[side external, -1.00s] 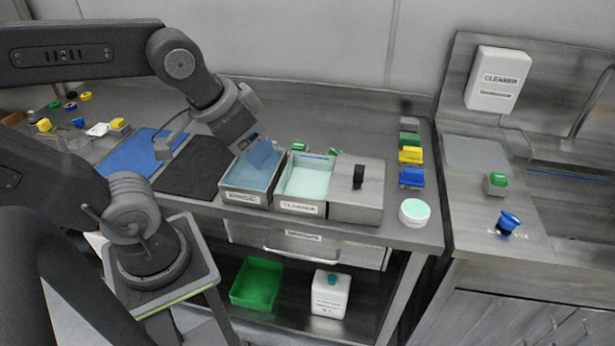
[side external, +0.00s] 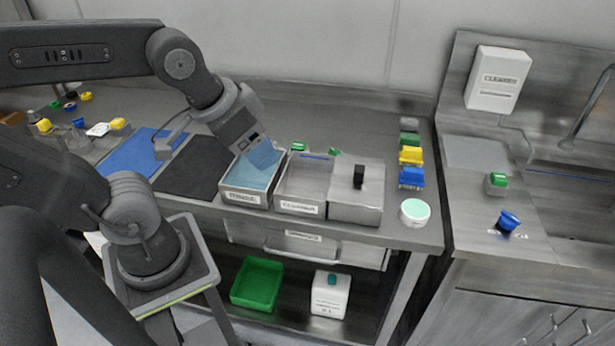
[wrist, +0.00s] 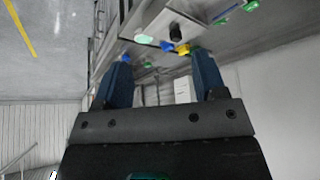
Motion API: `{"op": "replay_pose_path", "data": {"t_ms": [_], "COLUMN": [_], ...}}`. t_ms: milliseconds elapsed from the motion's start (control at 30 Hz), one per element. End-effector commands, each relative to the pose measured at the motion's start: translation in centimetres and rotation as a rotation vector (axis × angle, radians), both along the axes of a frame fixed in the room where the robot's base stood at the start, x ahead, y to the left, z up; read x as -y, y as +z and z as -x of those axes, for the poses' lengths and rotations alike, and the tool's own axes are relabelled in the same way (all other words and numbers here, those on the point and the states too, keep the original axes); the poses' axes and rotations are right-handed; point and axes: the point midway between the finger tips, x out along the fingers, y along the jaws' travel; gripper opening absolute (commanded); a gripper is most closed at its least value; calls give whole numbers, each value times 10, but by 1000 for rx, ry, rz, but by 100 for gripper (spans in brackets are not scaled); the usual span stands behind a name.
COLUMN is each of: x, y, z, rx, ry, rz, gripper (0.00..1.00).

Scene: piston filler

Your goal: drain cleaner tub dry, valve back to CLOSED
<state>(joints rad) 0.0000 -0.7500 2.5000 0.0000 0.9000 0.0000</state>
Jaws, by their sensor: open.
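The cleaner tub (side external: 302,207) is the middle tub on the bench, with a label on its front. It looks empty, its bare grey inside showing. A green knob (side external: 299,146) and another green knob (side external: 334,152) show behind the tubs; I cannot read their settings or tell which is the tub's valve. My gripper (side external: 265,156) is above the back of the left tub, left of the cleaner tub. In the wrist view its blue fingers (wrist: 164,78) stand apart with nothing between them.
The left tub (side external: 245,196) holds blue liquid. A lidded tub (side external: 356,205) with a black knob stands right. A round container (side external: 414,213) is near the edge. A green knob (side external: 497,180) and blue knob (side external: 508,221) are by the sink. A green bin (side external: 257,284) sits below.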

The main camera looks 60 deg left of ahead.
Motion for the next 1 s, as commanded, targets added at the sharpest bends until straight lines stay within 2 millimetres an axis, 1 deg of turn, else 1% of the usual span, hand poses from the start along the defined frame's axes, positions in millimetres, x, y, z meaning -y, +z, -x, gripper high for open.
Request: {"op": "replay_pose_path", "data": {"t_ms": [67,167,267,367,400,467,500,567,600,667,700,767,800,900,1000], "x": [0,-2,-8,-18,-24,-32,-39,-49,-56,-68,-77,-90,-100,-124,-145], "y": [0,4,13,21,23,25,24,21,18,11,6,-5,-13,-37,-62], "z": [-1,-9,-29,-62,-77,-99,-114,-137,-151,-173,-187,-208,-221,-250,-273], "rx": [-1,-15,-50,-99,-121,-151,-172,-202,-223,-252,-273,-302,-322,-370,-410], "ry": [2,22,69,145,178,227,261,312,345,394,429,480,513,595,668], "rz": [1,6,19,39,47,61,70,83,91,105,113,125,134,153,170], "gripper": [64,64,64,64,64,64,64,64,64,64,64,64,64,64,64]}}
